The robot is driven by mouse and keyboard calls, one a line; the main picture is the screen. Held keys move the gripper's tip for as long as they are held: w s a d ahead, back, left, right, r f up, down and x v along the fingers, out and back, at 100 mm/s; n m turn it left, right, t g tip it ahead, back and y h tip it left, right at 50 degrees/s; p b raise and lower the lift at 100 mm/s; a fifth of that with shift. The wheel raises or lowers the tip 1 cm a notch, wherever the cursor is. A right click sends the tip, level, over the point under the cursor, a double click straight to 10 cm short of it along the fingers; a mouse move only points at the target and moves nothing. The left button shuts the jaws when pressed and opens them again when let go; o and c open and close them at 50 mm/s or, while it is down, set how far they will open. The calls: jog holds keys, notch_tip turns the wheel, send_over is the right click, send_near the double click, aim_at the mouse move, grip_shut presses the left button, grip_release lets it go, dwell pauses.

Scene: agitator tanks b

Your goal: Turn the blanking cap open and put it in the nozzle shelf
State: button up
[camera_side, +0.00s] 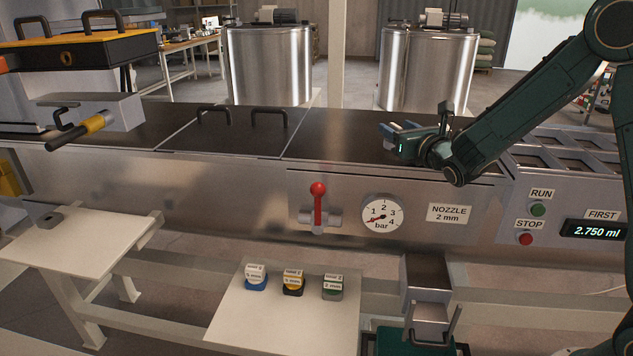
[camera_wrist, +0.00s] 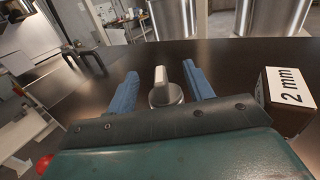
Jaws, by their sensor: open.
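A grey round knob with an upright grip bar, which looks like the blanking cap (camera_wrist: 167,97), sits on the dark counter top (camera_wrist: 110,84) in the wrist view. My gripper (camera_wrist: 160,73) is open, with one blue finger on each side of the cap and a visible gap to both. In the side view my gripper (camera_side: 388,131) is low over the counter, and the cap is hidden there. A white shelf (camera_side: 228,322) at the front, which may be the nozzle shelf, carries a blue nozzle (camera_side: 256,283), a yellow one (camera_side: 293,286) and a grey-green one (camera_side: 332,291), each labelled.
A block labelled 2 mm (camera_wrist: 287,90) stands right of my gripper. A red-handled valve (camera_side: 318,205) and pressure gauge (camera_side: 382,213) are on the front panel. Handles (camera_side: 268,117) rise from the counter. A small left table (camera_side: 85,245) is mostly clear. Steel tanks (camera_side: 268,65) stand behind.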

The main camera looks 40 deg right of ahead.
aim_at(400, 128)
jog(key=shift+r, duration=0.15)
jog(key=shift+r, duration=2.9)
